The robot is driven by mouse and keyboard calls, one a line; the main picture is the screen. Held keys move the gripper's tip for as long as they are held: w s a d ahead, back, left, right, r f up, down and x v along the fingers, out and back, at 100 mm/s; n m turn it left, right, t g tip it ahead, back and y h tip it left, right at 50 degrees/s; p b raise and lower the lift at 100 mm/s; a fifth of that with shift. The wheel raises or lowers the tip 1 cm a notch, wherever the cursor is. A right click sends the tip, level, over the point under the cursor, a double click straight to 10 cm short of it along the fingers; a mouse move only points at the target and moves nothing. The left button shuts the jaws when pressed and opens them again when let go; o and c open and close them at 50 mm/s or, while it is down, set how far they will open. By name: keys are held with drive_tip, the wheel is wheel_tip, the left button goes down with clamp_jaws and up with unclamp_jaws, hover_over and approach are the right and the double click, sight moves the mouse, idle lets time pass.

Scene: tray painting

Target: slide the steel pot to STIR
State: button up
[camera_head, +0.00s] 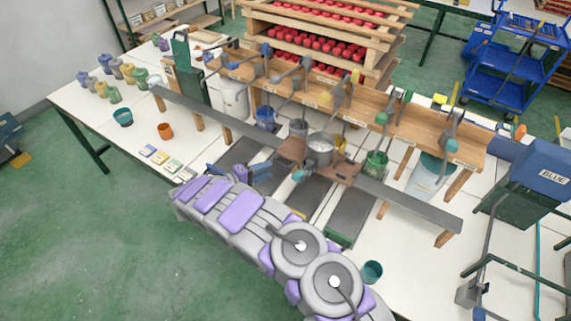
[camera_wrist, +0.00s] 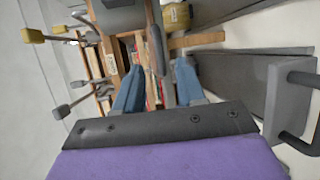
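The steel pot (camera_head: 320,149) stands upright on a brown carriage (camera_head: 291,150) on a long grey rail (camera_head: 405,200). A small teal-ended handle (camera_head: 298,175) shows at the carriage's front. My gripper (camera_head: 250,172) is left of the carriage, on the near side of the rail, and looks apart from it. In the wrist view its two blue fingers (camera_wrist: 158,88) are spread, with a narrow grey bar seen between or beyond them. I cannot tell whether they touch it. I cannot make out a STIR label in either view.
A wooden rack (camera_head: 410,128) with several levers runs behind the rail. Blue (camera_head: 265,118), green (camera_head: 376,163) and other buckets stand under it. Dark grey strips (camera_head: 350,215) lie in front. A teal cup (camera_head: 371,271) stands near my arm. Colour cards and cups lie at left.

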drive_tip(key=b+x, duration=0.1)
drive_tip(key=x, duration=0.8)
drive_tip(key=shift+w+d, duration=0.25)
drive_tip(key=shift+d, duration=0.05)
drive_tip(key=shift+f, duration=0.1)
drive_tip(key=shift+c, duration=0.5)
drive_tip(key=shift+s, duration=0.15)
drive_tip(key=c, duration=0.6)
drive_tip(key=shift+f, duration=0.15)
clamp_jaws()
